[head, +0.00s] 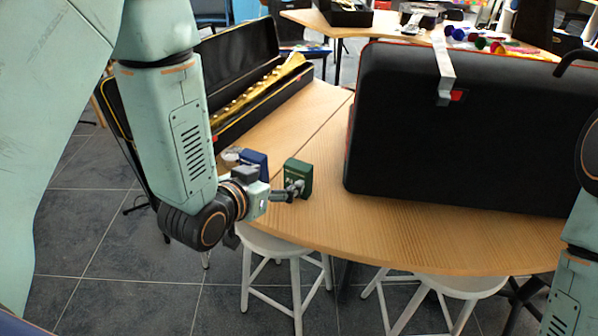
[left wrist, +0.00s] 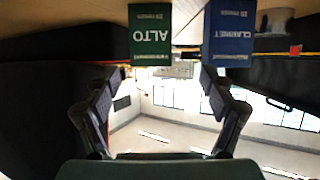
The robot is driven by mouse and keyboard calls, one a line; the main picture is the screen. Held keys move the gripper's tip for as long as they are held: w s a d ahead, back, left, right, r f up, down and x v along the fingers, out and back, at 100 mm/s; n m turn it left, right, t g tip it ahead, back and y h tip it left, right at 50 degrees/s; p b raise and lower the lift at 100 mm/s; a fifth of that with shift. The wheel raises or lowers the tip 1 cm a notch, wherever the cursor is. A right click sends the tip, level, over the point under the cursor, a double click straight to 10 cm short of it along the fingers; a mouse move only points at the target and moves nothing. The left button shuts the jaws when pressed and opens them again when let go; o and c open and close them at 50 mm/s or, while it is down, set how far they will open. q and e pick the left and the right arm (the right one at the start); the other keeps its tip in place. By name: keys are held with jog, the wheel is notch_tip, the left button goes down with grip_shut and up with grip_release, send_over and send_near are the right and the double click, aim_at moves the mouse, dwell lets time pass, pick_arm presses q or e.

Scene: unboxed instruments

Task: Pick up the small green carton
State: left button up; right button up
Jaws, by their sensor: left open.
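The small green carton (head: 301,174) stands upright on the wooden table near its front left edge. In the left wrist view, which is upside down, the green carton (left wrist: 150,36) reads "ALTO" and lies just beyond the fingertips, slightly left of centre. My left gripper (head: 291,192) is at the table edge in front of the carton, its fingers overlapping the carton's lower part in the head view. In the left wrist view the left gripper (left wrist: 162,73) is open with nothing between its fingers. My right gripper is out of view.
A blue carton (head: 254,161), marked "CLARINET" in the left wrist view (left wrist: 229,34), stands close beside the green one. A large black case (head: 450,140) fills the table's right side. An open case with a brass instrument (head: 262,85) lies behind. White stools (head: 285,250) stand below.

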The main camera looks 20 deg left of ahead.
aim_at(295, 170)
pick_arm(q)
jog(key=shift+w+d+r, duration=0.15)
jog(key=shift+w+d, duration=0.7)
jog(key=shift+w, duration=0.05)
jog(key=shift+w+f+b, duration=0.3)
jog(key=shift+w+f, duration=0.05)
jog(key=shift+w, duration=0.25)
jog(key=x, duration=0.3)
jog(key=b+x, duration=0.1)
jog(key=shift+w+d+f, duration=0.15)
jog(key=shift+w+d, duration=0.15)
jog(key=shift+d, duration=0.1)
jog(key=shift+a, duration=0.3)
jog(key=shift+c, duration=0.3)
jog(key=shift+d, duration=0.2)
jog(key=c, duration=0.5)
jog(key=shift+a, duration=0.15)
jog(key=c, duration=0.7)
